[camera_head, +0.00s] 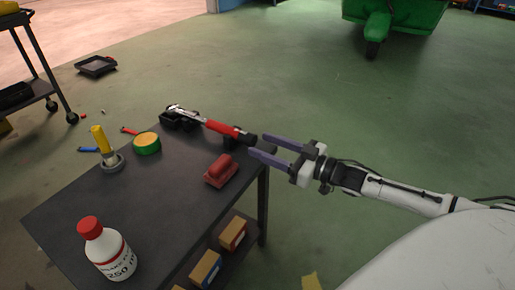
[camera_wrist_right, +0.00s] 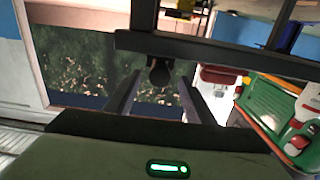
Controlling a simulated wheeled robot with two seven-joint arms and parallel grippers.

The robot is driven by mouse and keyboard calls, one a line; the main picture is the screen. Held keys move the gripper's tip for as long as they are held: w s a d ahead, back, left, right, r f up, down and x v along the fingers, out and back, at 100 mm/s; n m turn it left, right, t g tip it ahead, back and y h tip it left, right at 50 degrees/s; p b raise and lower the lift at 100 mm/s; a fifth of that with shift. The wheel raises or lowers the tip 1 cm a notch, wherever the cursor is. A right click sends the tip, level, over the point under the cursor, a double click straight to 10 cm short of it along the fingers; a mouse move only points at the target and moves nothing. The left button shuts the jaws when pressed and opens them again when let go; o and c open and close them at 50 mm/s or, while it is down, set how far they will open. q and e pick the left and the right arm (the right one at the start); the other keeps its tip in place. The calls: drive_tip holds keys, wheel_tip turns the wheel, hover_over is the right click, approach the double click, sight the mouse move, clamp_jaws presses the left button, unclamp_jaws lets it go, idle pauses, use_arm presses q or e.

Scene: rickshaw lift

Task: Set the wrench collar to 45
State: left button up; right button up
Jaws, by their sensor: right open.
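A torque wrench (camera_head: 218,127) with a red grip and a silver shaft lies along the far edge of the dark table, its head on a black holder (camera_head: 179,121) and its handle on a black support. Its black handle end, likely the collar, points at my right gripper (camera_head: 258,146). That gripper is open, with its two fingers reaching left towards this end. In the right wrist view a dark round end (camera_wrist_right: 160,75) shows between the spread fingers, with gaps on both sides. Any setting marks are too small to read. My left gripper is not in view.
The table (camera_head: 160,215) also holds a red block-like tool (camera_head: 220,171), a green-yellow round tin (camera_head: 146,143), a yellow-handled tool (camera_head: 104,145) and a white bottle (camera_head: 105,250). Boxes (camera_head: 232,232) sit on the lower shelf. Open floor lies beyond the table.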

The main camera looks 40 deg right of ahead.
sight(248, 138)
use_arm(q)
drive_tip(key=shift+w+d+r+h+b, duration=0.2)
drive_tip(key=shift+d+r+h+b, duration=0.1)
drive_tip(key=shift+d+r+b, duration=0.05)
use_arm(e)
drive_tip(key=shift+x, duration=1.5)
drive_tip(key=c, duration=1.1)
